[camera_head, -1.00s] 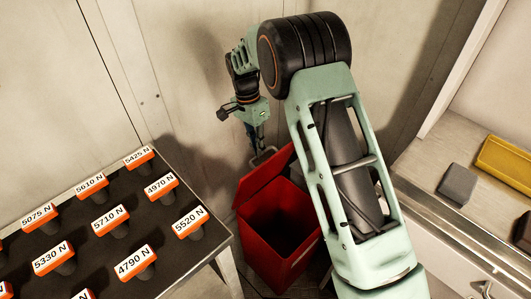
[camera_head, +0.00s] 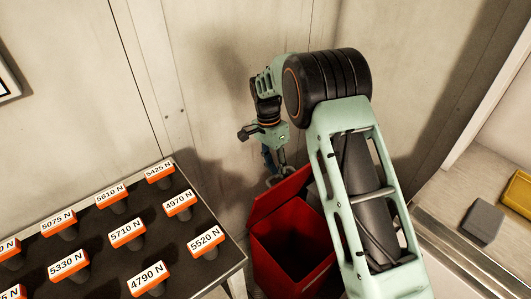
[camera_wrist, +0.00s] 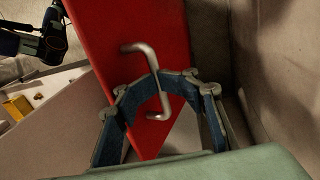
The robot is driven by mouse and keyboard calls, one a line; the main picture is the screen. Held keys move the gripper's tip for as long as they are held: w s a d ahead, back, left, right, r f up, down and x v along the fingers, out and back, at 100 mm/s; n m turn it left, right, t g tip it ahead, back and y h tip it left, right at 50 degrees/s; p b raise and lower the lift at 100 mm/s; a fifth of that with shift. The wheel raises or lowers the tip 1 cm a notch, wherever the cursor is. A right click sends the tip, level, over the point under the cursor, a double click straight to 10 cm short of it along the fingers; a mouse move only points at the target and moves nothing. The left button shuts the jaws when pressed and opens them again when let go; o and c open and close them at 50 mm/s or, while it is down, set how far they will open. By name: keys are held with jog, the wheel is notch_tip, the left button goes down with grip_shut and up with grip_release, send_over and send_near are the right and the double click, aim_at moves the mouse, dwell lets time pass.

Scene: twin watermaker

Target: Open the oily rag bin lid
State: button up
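The oily rag bin (camera_head: 262,262) is a red square bin on the floor, with its dark inside showing from above. Its red lid (camera_head: 283,192) stands raised at the back edge, tilted up toward the wall. In the wrist view the red lid (camera_wrist: 172,32) fills the middle, with a bent metal handle (camera_wrist: 136,47) on it.
A dark-topped table (camera_head: 97,252) with several orange-labelled pieces stands left of the bin. A counter (camera_head: 450,212) with a grey block (camera_head: 482,223) and a yellow box (camera_head: 519,192) is on the right. Walls stand close behind the lid and my gripper.

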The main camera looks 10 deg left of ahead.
jog(key=w+a+r+p, duration=0.5)
jog(key=w+a+p, duration=0.1)
jog(key=a, duration=0.1)
jog(key=shift+a+r, duration=0.3)
jog(key=shift+a, duration=0.1)
dwell(0.6)
dwell(0.4)
notch_tip(320, 180, up, 10)
dwell(0.5)
